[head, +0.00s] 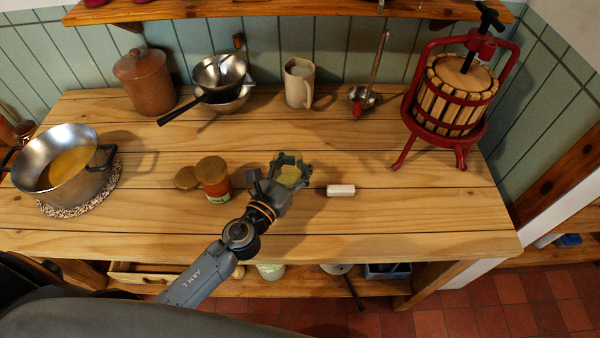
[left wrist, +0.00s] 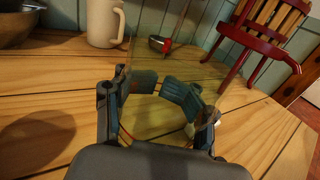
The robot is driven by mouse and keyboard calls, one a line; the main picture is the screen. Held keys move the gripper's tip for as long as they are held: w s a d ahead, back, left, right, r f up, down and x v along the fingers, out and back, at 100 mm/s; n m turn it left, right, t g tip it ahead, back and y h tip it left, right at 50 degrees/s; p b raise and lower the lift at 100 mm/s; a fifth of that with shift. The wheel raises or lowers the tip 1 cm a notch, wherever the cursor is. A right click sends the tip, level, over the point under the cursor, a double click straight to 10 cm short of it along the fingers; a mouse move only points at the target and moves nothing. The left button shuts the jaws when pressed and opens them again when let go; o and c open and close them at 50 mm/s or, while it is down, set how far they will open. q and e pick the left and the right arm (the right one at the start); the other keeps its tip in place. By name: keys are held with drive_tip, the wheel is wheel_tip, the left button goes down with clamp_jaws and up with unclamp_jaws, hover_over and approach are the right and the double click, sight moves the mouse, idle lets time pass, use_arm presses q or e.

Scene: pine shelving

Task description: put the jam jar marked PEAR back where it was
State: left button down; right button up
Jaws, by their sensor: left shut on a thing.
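My left gripper (head: 290,168) is over the middle of the pine worktop, shut around a yellowish, see-through thing (head: 289,177) that looks like a glass jar. In the left wrist view the gripper (left wrist: 168,92) has its fingers around this clear, yellow-tinted thing (left wrist: 150,118). No marking on it can be read, and I cannot tell whether it touches the wood. A jam jar (head: 218,191) with orange-red contents, a brown-gold lid and a partly green label stands to the left; its word is too small to read. A round gold lid (head: 187,178) shows beside it. My right gripper is not in view.
A small white block (head: 341,190) lies right of the gripper. A pot (head: 65,165) stands at the left. A brown crock (head: 144,82), metal bowls (head: 225,85), a mug (head: 298,84), a ladle (head: 362,98) and a red press (head: 450,100) stand behind. The front right worktop is clear.

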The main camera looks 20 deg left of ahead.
use_arm(q)
drive_tip(key=shift+w+d+f, duration=0.1)
drive_tip(key=shift+w+f, duration=0.25)
drive_tip(key=shift+f, duration=0.1)
drive_tip(key=f+b, duration=0.3)
drive_tip(key=shift+w+d+f, duration=0.1)
drive_tip(key=shift+w+f, duration=0.1)
drive_tip(key=shift+f, duration=0.2)
drive_tip(key=c, duration=1)
unclamp_jaws()
drive_tip(key=o, duration=0.5)
drive_tip(key=shift+o, duration=0.2)
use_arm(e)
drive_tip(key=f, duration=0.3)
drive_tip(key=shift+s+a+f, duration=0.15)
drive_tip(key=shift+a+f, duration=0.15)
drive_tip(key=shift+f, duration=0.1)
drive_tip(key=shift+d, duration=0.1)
